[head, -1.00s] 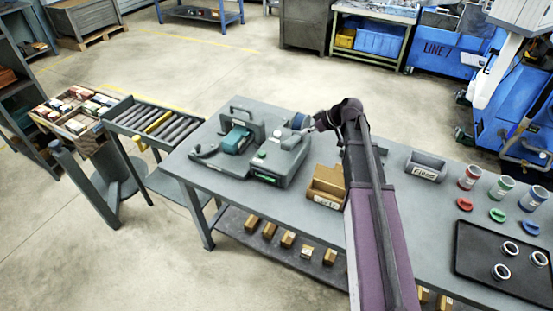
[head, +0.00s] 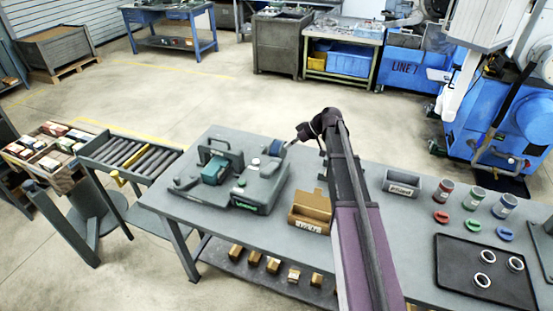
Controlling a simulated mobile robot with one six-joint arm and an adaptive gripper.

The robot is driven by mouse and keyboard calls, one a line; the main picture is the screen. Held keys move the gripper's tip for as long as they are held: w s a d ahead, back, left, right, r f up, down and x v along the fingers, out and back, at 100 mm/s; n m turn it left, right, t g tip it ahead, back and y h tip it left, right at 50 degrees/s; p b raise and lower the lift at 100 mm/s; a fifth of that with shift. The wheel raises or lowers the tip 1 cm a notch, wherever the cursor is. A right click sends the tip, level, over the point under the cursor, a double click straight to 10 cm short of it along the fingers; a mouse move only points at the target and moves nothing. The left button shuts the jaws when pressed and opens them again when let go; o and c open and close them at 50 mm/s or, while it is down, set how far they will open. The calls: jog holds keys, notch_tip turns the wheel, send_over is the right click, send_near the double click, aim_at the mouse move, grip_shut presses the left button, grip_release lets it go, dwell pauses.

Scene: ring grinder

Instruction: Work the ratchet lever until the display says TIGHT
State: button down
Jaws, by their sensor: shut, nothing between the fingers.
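The grey ring grinder (head: 262,190) stands on the left part of the workbench, with a teal block (head: 214,170) on it. A dark lever (head: 184,185) sticks out at its left side; I cannot tell if this is the ratchet lever. A small green-lit display (head: 245,207) is on its front, with text too small to read. A dark blue round part (head: 277,148) sits at its back right. My gripper (head: 291,142) is shut and empty beside that blue part. I cannot tell if they touch.
A cardboard bin (head: 311,208) stands right of the machine, and a grey bin (head: 402,184) farther right. Coloured cups, rings and a black tray (head: 455,281) fill the bench's right end. A roller conveyor (head: 130,157) adjoins on the left.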

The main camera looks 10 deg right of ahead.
jog(key=b, duration=0.7)
send_over(263, 170)
jog(key=d, duration=0.3)
notch_tip(263, 170, down, 7)
jog(key=shift+w+r, duration=0.1)
jog(key=shift+a+f, duration=0.15)
jog(key=shift+f, duration=0.2)
jog(key=shift+s+a+f+b, duration=0.1)
jog(key=shift+s+f+b, duration=0.15)
jog(key=shift+f+b, duration=0.6)
jog(key=shift+s+a+f+b, duration=0.1)
jog(key=shift+s+f+b, duration=0.1)
jog(key=shift+f+b, duration=0.6)
jog(key=shift+r, duration=0.1)
